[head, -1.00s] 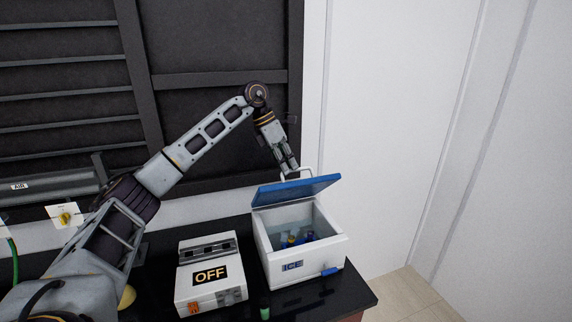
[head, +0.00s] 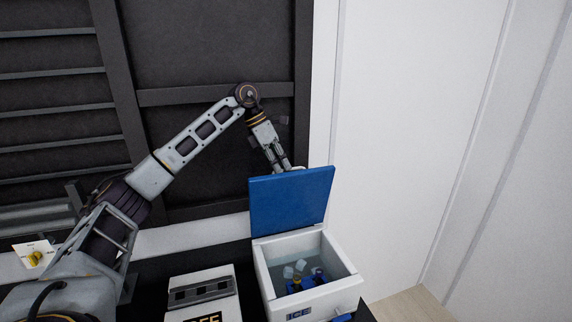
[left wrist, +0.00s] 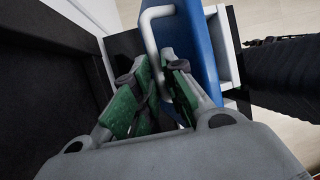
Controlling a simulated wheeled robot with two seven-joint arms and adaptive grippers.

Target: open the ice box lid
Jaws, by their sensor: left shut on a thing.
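The ice box (head: 318,262) is a white box with "ICE" on its front, standing on the dark bench. Its blue lid (head: 291,203) stands raised, close to upright, at the back edge of the box. My left gripper (head: 284,167) reaches over from behind the lid's top edge. In the left wrist view my left gripper (left wrist: 162,68) is shut on the pale lid handle (left wrist: 151,30), which passes between the green-padded fingers beside the blue lid (left wrist: 198,45). In the head view the lid hides most of the handle. My right gripper is not in view.
Ice cubes and a few small vials (head: 307,279) lie inside the box. A white device (head: 203,290) with a dark label stands left of the box. A dark panelled wall is behind my left arm, and a white wall is at the right.

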